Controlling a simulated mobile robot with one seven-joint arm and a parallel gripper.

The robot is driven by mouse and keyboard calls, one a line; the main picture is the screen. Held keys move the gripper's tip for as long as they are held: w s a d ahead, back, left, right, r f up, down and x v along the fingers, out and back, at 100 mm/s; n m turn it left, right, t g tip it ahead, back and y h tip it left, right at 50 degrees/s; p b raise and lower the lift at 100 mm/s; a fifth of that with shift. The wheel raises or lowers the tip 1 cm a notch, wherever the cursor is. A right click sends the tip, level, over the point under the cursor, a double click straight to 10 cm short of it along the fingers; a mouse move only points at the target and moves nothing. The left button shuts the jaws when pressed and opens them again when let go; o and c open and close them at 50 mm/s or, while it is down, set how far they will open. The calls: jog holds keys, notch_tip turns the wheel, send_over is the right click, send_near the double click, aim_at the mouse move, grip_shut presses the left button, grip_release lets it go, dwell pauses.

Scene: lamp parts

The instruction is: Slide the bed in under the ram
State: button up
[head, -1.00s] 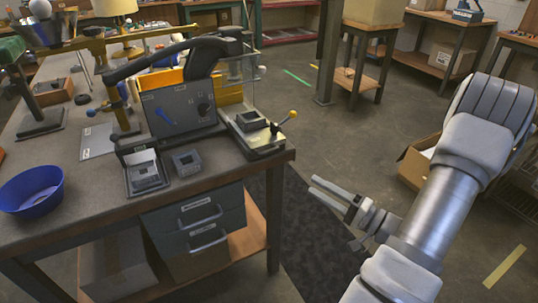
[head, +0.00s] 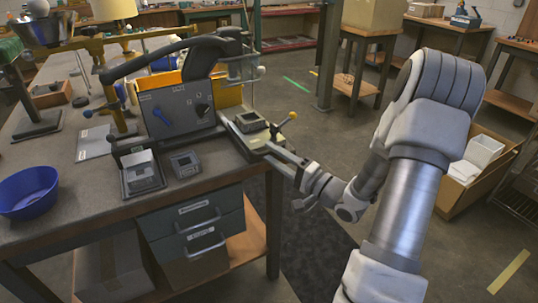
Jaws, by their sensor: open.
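The bed (head: 258,145) is a pale plate that sticks out at the right end of the bench press (head: 180,112). It carries a dark square fixture (head: 250,122), and a lever with a yellow ball (head: 292,115) rises at its right. The ram cannot be made out clearly; the press's upper body and clear guard (head: 243,70) stand behind and above the bed. My gripper (head: 278,158) is open at the bed's front right edge, fingers pointing left toward it. I cannot tell whether the fingers touch the bed.
Two small grey fixtures (head: 141,173) (head: 184,164) sit in front of the press. A blue bowl (head: 29,192) is at the bench's left. Drawers (head: 200,222) hang under the bench (head: 90,205). The floor right of the bench is clear up to a cardboard box (head: 462,190).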

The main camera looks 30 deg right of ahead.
jog(key=shift+x, duration=0.85)
grip_shut()
dwell(0.8)
